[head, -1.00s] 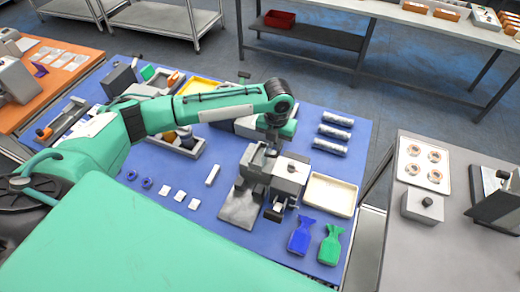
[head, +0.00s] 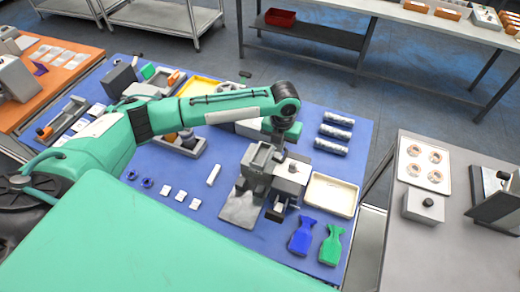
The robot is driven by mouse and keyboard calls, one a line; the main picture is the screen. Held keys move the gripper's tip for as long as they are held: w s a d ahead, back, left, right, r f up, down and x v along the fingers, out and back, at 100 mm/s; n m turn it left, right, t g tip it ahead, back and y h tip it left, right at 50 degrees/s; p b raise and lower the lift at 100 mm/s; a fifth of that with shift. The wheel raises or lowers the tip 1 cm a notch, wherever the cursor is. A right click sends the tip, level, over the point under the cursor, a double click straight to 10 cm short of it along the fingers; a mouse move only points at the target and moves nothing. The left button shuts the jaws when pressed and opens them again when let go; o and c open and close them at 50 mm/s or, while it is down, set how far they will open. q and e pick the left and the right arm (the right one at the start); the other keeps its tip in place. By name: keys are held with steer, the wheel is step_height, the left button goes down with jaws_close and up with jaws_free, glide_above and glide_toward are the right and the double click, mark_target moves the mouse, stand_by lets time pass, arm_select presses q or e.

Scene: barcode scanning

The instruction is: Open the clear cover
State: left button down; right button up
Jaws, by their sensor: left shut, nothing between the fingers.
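A grey device (head: 258,168) stands on the blue table with a grey metal plate (head: 240,207) at its front left. A pale box-like part (head: 293,172) forms its right side. I cannot make out a clear cover as a separate part at this size. My left arm reaches over from the left, and my left gripper (head: 281,152) points down at the top of the device, close to its back edge. It is shut with nothing held; I cannot tell whether it touches the device. My right gripper is not in view.
A cream tray (head: 331,195) sits right of the device, with a blue bottle (head: 302,236) and a green bottle (head: 331,245) in front. Several rolled cylinders (head: 334,132) lie behind. Small white pieces (head: 181,195) lie left.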

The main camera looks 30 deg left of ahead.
mark_target(273, 150)
arm_select(q)
steer(key=shift+a+r, duration=0.1)
steer(key=shift+a+r+p, duration=0.5)
steer(key=shift+a+p, duration=0.2)
steer(key=shift+a, duration=0.2)
step_height(273, 150, up, 2)
steer(key=shift+r, duration=0.1)
step_height(273, 150, up, 7)
steer(key=shift+f, duration=0.2)
stand_by(0.4)
